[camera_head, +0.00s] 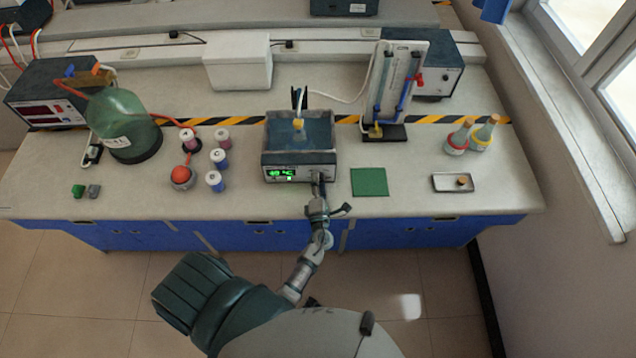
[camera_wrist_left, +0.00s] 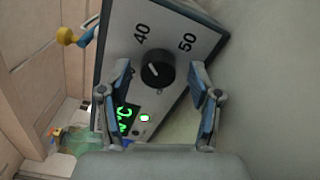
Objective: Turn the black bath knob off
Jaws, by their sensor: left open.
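The water bath (camera_head: 300,140) stands on the bench with its front panel towards me, and a green display on it reads about 40 °C. In the left wrist view the black knob (camera_wrist_left: 158,70) sits on the grey panel (camera_wrist_left: 165,30) between the marks 40 and 50. In the head view my left gripper (camera_head: 318,182) is at the panel's right part and hides the knob. My right gripper is not in view.
A green mat (camera_head: 369,182) lies right of the bath, and a small metal tray (camera_head: 440,186) farther right. Several small capped bottles (camera_head: 215,181) and a large green bottle (camera_head: 122,125) stand left. A manometer stand (camera_head: 384,132) is behind the mat.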

